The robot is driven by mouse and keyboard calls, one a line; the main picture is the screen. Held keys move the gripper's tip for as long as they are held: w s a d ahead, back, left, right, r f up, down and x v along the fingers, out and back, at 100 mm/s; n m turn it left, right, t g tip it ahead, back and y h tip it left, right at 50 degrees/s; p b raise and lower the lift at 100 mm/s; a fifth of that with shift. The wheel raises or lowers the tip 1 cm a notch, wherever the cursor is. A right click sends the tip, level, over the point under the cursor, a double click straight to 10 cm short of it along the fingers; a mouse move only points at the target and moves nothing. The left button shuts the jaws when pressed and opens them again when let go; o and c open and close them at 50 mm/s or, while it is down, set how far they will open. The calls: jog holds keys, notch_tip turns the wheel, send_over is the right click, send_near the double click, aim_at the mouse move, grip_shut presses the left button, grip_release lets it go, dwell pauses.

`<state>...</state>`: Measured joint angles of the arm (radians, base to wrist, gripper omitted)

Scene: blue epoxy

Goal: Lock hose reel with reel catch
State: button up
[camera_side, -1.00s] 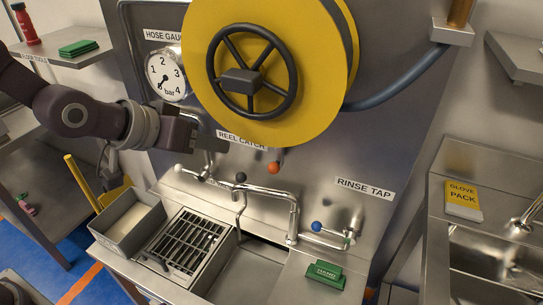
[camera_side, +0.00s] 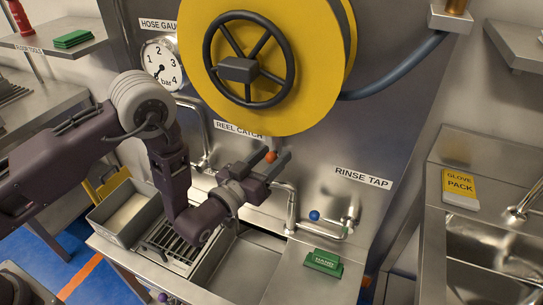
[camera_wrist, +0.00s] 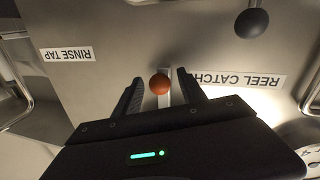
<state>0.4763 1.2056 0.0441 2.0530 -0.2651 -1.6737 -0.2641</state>
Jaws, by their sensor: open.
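The yellow hose reel (camera_side: 300,100) with its black handwheel (camera_side: 248,68) hangs on the steel wall panel. Below it is the REEL CATCH label (camera_side: 238,130). The reel catch shows as an orange ball (camera_side: 271,156) on a light lever, just right of that label. My gripper (camera_side: 277,157) is open, its two fingers reaching toward the panel on either side of the orange ball. In the wrist view the orange ball (camera_wrist: 159,84) sits between the two open fingertips (camera_wrist: 160,92). I see a gap on both sides of it.
A blue ball knob (camera_side: 314,215) stands below the RINSE TAP label (camera_side: 362,177). A dark ball knob (camera_wrist: 251,22) shows in the wrist view. The sink ledge holds a green HAND block (camera_side: 323,262), a grate (camera_side: 172,243) and a grey bin (camera_side: 127,212). A gauge (camera_side: 160,65) hangs left of the reel.

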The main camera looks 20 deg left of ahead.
jog(key=shift+w, duration=0.15)
grip_shut()
jog(key=shift+d+r, duration=0.1)
jog(key=shift+d, duration=0.15)
dwell(1.1)
